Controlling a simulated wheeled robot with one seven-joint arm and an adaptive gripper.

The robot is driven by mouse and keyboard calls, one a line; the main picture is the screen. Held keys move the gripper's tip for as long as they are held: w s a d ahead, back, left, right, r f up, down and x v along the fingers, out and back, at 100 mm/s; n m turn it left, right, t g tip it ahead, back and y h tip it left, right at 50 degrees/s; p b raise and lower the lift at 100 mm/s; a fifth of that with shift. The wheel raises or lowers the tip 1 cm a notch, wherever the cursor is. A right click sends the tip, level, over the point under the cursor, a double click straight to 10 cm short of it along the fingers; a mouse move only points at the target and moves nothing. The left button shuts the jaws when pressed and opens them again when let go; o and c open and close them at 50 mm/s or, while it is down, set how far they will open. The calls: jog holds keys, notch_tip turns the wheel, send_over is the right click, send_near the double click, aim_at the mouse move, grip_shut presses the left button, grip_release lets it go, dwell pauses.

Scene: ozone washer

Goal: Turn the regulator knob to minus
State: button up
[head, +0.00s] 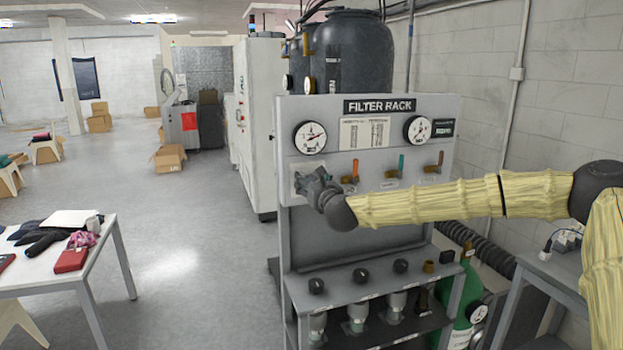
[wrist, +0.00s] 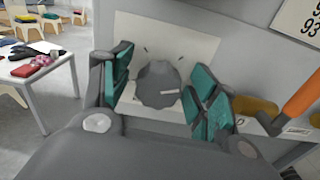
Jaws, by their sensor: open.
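The regulator knob (wrist: 158,84) is a dark grey scalloped disc with a light pointer line aimed to the right. It sits on a pale square plate (wrist: 195,48) with small tick marks on the filter rack panel. My gripper (wrist: 160,92) is open, with one teal-padded finger on each side of the knob. Gaps show between the pads and the knob in the wrist view; I cannot tell the depth. In the head view my gripper (head: 318,190) is at the left of the panel and hides the knob. No minus mark is readable.
The filter rack (head: 365,222) carries two gauges, several orange and teal lever valves, and a lower shelf with black knobs. An orange lever (wrist: 302,92) is close to the right finger. A white table (head: 60,275) with clothing stands at the left; open floor lies between.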

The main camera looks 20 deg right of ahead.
jog(key=c, duration=1)
jog(key=shift+f+b, duration=0.2)
jog(key=shift+b, duration=0.35)
